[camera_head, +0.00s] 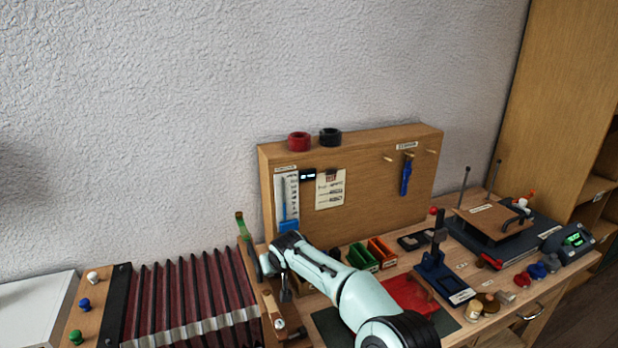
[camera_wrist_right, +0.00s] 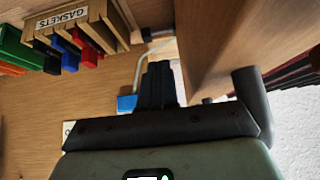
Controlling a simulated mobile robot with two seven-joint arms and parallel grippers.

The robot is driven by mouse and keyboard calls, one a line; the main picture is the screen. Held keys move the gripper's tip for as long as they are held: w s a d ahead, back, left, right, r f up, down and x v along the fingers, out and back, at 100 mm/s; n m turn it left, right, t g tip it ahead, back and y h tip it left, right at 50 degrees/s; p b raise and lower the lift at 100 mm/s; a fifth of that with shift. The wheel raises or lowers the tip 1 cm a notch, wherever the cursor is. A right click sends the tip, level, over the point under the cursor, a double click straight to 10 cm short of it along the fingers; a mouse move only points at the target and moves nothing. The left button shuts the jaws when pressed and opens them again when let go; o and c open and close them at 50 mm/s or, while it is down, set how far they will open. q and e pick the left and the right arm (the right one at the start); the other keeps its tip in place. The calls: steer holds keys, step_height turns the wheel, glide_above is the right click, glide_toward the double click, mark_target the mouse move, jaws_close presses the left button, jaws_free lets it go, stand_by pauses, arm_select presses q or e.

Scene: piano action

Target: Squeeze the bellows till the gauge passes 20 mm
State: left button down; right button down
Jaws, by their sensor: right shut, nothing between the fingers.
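The bellows (camera_head: 190,300) has dark red pleats and stands at the lower left, spread wide. Its pleats also show at the upper right of the right wrist view (camera_wrist_right: 292,80). A wooden board (camera_wrist_right: 212,45) stands between them and my gripper. A white gauge card (camera_head: 293,192) with a blue part hangs on the wooden panel beside a small dark display (camera_head: 308,175); its reading is too small to tell. My right gripper (camera_wrist_right: 157,80) is shut and empty beside the board; whether it touches is unclear. My left gripper is not in view.
The panel (camera_head: 375,180) stands behind the arm. Orange and green bins (camera_head: 380,252), a blue stand (camera_head: 440,275) and a wooden press board (camera_head: 495,222) crowd the bench to the right. A gaskets rack (camera_wrist_right: 75,22) shows in the wrist view.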

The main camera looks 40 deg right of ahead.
steer(key=shift+a, duration=0.1)
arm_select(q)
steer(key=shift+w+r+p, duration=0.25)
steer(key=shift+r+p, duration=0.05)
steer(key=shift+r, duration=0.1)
arm_select(e)
steer(key=shift+s+d, duration=0.2)
steer(key=shift+d, duration=0.6)
steer(key=shift+s+d, duration=0.2)
steer(key=shift+d, duration=0.6)
steer(key=shift+d, duration=0.1)
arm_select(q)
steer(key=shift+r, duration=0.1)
arm_select(e)
steer(key=shift+r, duration=0.2)
